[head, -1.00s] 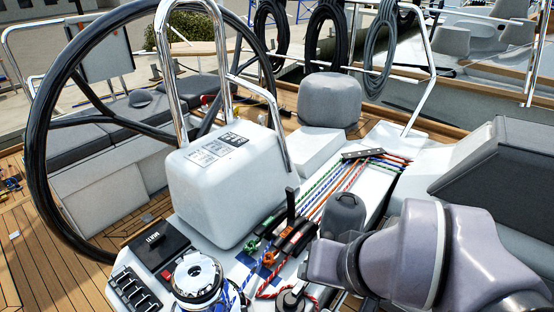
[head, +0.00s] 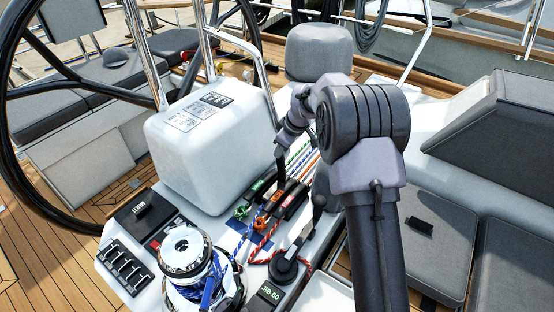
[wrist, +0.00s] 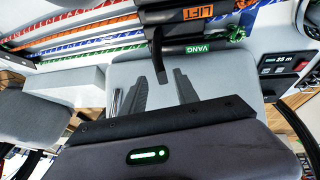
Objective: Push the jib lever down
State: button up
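A bank of rope clutches sits on the white console, with a green vang clutch (wrist: 197,48), an orange lift clutch (wrist: 197,13) and a third clutch beside them (head: 291,200). One black lever (head: 282,166) stands raised above the bank; it also shows in the wrist view (wrist: 157,62). Its base is partly hidden, and I cannot read a jib label on its clutch. My gripper (wrist: 157,88) is close to this lever. Its two dark fingers look apart, with the lever's end near the gap between them. In the head view my arm partly hides the fingertips.
A chrome winch (head: 187,250) stands in front of the clutches, beside a switch panel (head: 122,267). A dark winch handle (head: 284,268) and a "JIB 60" display (head: 269,293) are nearby. The white pedestal (head: 212,143) and steering wheel (head: 20,170) stand left.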

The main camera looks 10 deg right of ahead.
aim_at(281, 166)
jog(key=b+x, duration=0.1)
jog(key=x, duration=0.6)
jog(key=shift+f+b, duration=0.35)
jog(key=shift+w+a, duration=0.1)
jog(key=shift+w, duration=0.05)
grip_shut()
dwell(0.7)
